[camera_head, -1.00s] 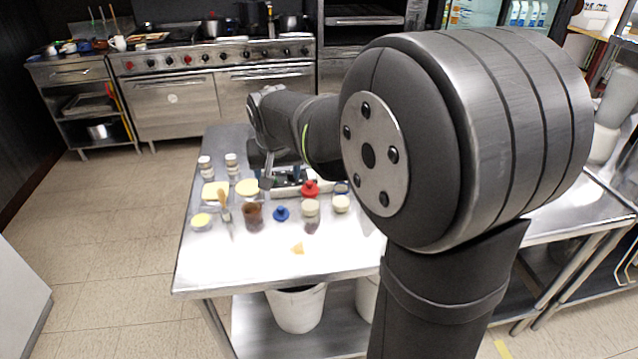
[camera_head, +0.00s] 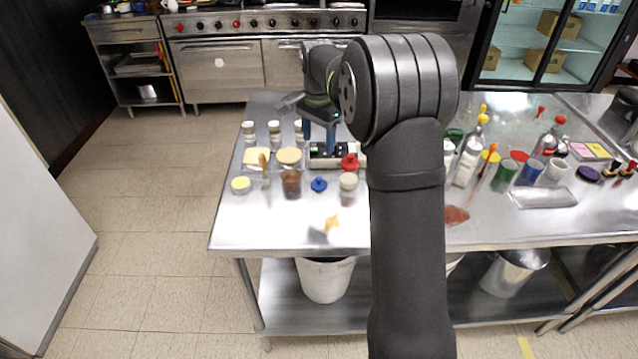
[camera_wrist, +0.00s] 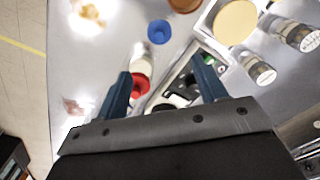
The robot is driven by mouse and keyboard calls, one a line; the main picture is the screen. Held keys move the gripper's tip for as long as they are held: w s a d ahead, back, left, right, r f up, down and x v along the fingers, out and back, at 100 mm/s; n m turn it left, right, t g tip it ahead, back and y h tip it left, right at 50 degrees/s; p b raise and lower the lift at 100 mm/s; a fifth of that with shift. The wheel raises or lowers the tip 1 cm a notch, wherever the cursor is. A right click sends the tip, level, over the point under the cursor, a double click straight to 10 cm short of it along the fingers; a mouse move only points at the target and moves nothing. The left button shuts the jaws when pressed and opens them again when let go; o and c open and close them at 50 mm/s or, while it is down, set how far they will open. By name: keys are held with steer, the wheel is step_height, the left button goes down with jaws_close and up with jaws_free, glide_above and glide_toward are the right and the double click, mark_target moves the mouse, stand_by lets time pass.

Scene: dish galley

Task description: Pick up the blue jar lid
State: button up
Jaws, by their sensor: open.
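The blue jar lid (camera_head: 319,184) lies on the steel table between a brown jar and a pale-topped jar, with a small knob upward. It also shows in the wrist view (camera_wrist: 159,31), near the top, beyond my fingertips. My gripper (camera_wrist: 160,82) is open and empty, its two blue fingers spread. In the head view my gripper (camera_head: 318,130) is behind the lid, above the far part of the table near a tray. The lid is apart from the fingers and nothing covers it.
A red lid (camera_head: 349,162) sits behind and right of the blue lid. The brown jar (camera_head: 291,183) and the pale-topped jar (camera_head: 348,188) stand close on either side. A dark-framed tray (camera_wrist: 188,88) lies below my fingers. The table front is mostly clear.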

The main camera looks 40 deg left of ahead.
mark_target(319, 178)
step_height(319, 178, down, 14)
steer(key=shift+d+r, duration=0.1)
steer(key=c, duration=1.1)
